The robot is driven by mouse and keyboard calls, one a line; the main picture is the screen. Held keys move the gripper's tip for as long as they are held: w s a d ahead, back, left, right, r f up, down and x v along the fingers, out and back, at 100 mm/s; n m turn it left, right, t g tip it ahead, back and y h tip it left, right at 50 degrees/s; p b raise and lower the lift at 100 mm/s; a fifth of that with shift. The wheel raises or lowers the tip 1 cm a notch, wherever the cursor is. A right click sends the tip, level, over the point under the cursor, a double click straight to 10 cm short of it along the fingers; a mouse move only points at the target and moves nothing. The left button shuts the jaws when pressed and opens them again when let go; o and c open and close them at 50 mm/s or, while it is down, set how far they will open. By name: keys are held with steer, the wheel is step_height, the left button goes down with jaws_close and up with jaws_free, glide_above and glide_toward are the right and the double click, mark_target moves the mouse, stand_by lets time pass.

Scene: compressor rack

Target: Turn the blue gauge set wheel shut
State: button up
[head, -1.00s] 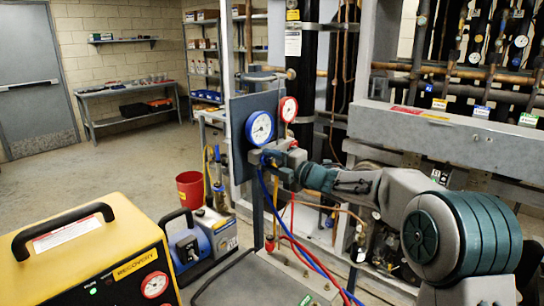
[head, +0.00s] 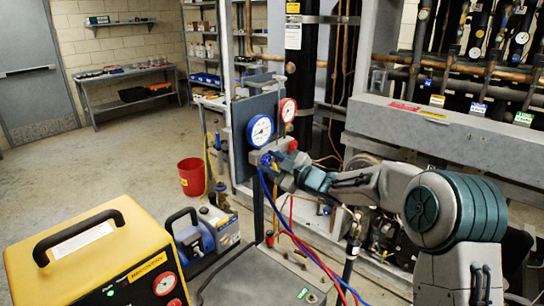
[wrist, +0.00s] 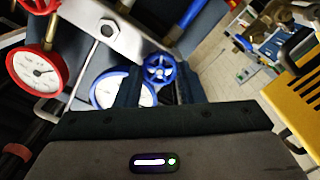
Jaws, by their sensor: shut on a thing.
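The blue gauge (head: 260,130) and the red gauge (head: 288,110) are mounted on a dark panel. The small spoked blue set wheel (wrist: 159,69) sits beside the blue gauge (wrist: 112,88) in the wrist view. It shows partly in the head view (head: 265,160) just below the blue gauge. My gripper (head: 272,162) reaches in from the right at the wheel. In the wrist view its fingers (wrist: 157,88) are shut on the wheel, with the rim showing beyond the tips. How far the wheel is turned cannot be told.
Blue and red hoses (head: 292,240) hang below the gauges. The yellow recovery machine (head: 100,262) is at front left, with a blue-grey pump (head: 192,238) beside it. A red bucket (head: 191,177) stands on the floor. Pipes and a grey beam (head: 440,125) are at right.

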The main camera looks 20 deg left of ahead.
steer(key=m+p, duration=0.2)
steer(key=m, duration=0.2)
steer(key=shift+r+p, duration=0.1)
steer(key=shift+p, duration=0.25)
steer(key=shift+m+p, duration=0.5)
steer(key=shift+m, duration=0.4)
steer(key=o, duration=1)
steer(key=shift+w, duration=0.1)
steer(key=shift+d, duration=0.15)
steer(key=b+v, duration=0.3)
steer(key=v, duration=1)
steer(key=shift+s+d, duration=0.2)
steer(key=shift+d, duration=0.1)
steer(key=shift+w, duration=0.1)
